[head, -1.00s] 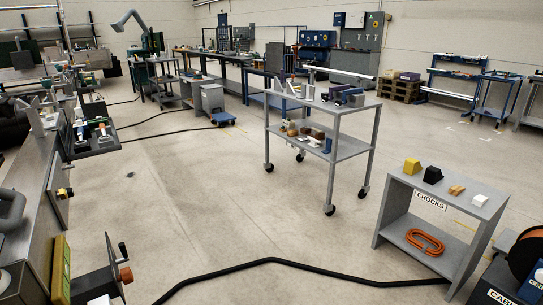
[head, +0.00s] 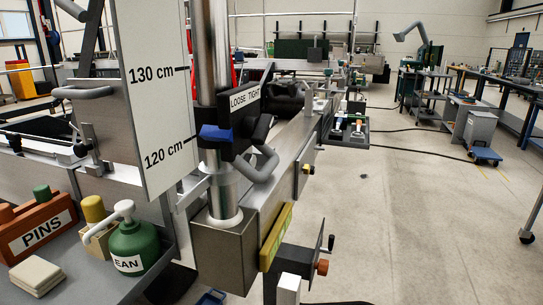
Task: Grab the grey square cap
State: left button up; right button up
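I cannot make out a grey square cap for sure in the head view. A pale, cream-coloured square stack (head: 37,275) lies on the grey shelf at the lower left, in front of the brown box labelled PINS (head: 42,232). A grey square-section metal beam (head: 223,250) ends near the middle, with a round steel post (head: 222,190) standing in its top. Neither of my grippers is in view.
A white height board (head: 160,90) marked 120 cm and 130 cm stands beside the post. A blue-levered clamp labelled LOOSE TIGHT (head: 238,115) sits on the post. A green can (head: 138,246) stands on the shelf. Open floor (head: 420,220) lies to the right.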

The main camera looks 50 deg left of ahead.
aim_at(261, 160)
jog(key=u, duration=1.65)
